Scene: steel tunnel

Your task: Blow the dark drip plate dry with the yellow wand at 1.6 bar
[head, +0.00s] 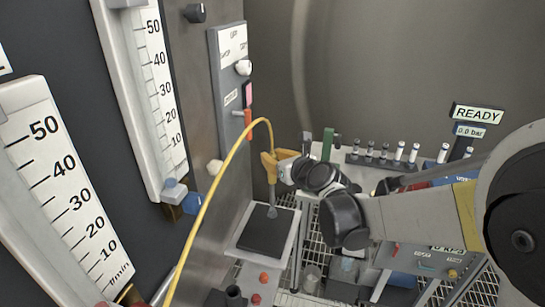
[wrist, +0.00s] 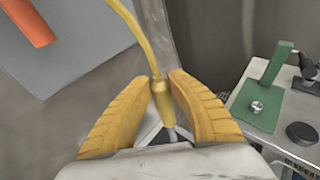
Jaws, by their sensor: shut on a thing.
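My gripper (head: 277,160) is shut on the yellow wand, its two ribbed yellow fingers on either side of the wand body (wrist: 162,98) in the wrist view. A yellow hose (head: 207,203) rises from the lower left, arches over and enters the wand's top. The grey nozzle (head: 272,206) points down over the dark drip plate (head: 262,235), which lies on a pale tray (head: 238,241). In the head view the tip appears close above the plate; I cannot tell if it touches. The display (head: 469,131) reads 0.0 bar, under a READY sign (head: 478,114).
Large flow scales (head: 62,195) and a panel with knobs (head: 232,85) line the left wall, close to the hose. A green stand (wrist: 262,88) and a row of vials (head: 385,153) are on the bench to the right. Red knobs (head: 263,277) sit below the tray.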

